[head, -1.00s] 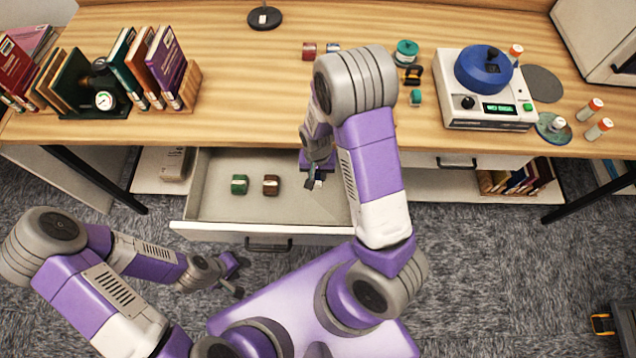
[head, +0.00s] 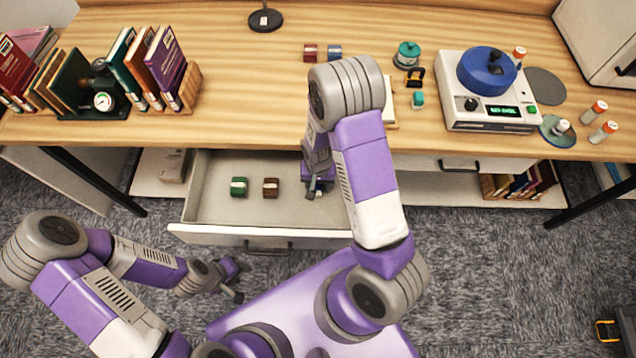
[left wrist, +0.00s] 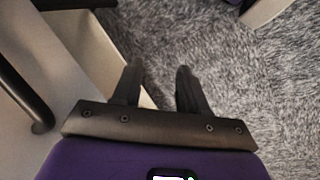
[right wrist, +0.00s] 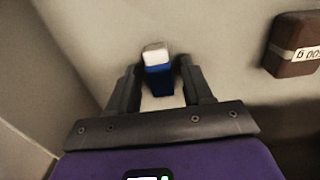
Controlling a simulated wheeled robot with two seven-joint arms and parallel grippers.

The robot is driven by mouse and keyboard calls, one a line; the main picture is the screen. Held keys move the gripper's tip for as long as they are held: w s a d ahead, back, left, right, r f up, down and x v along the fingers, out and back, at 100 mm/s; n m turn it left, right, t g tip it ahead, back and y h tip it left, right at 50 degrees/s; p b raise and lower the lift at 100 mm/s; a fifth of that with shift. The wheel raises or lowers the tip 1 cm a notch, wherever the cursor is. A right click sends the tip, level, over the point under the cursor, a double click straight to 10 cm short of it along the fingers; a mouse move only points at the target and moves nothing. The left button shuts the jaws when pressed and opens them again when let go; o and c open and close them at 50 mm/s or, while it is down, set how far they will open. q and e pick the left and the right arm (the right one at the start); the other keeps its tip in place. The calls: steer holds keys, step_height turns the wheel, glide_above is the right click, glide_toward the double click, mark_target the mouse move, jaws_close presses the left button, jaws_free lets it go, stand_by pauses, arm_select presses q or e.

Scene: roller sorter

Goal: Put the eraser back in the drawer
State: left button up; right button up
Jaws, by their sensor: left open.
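The eraser, with a white end and a blue sleeve, shows in the right wrist view (right wrist: 158,72) between the fingertips of my right gripper (right wrist: 157,75). Narrow gaps show between the fingers and the eraser, so the gripper looks open around it. In the head view my right gripper (head: 318,188) reaches down into the right part of the pulled-out drawer (head: 215,215); the eraser is mostly hidden there. Whether the eraser rests fully on the drawer floor is hard to tell. My left gripper (head: 235,280) is open and empty, in front of the drawer; it also shows in the left wrist view (left wrist: 158,75).
A green block (head: 239,187) and a brown block (head: 271,188) lie in the drawer, left of my right gripper. The desk (head: 250,90) above holds books, a roller device with a blue top (head: 487,72) and small bottles. The drawer handle (head: 268,247) faces forward.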

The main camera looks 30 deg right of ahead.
mark_target(318, 186)
steer(key=shift+r, duration=0.3)
step_height(318, 186, up, 12)
steer(key=p, duration=0.4)
steer(key=shift+f, duration=0.15)
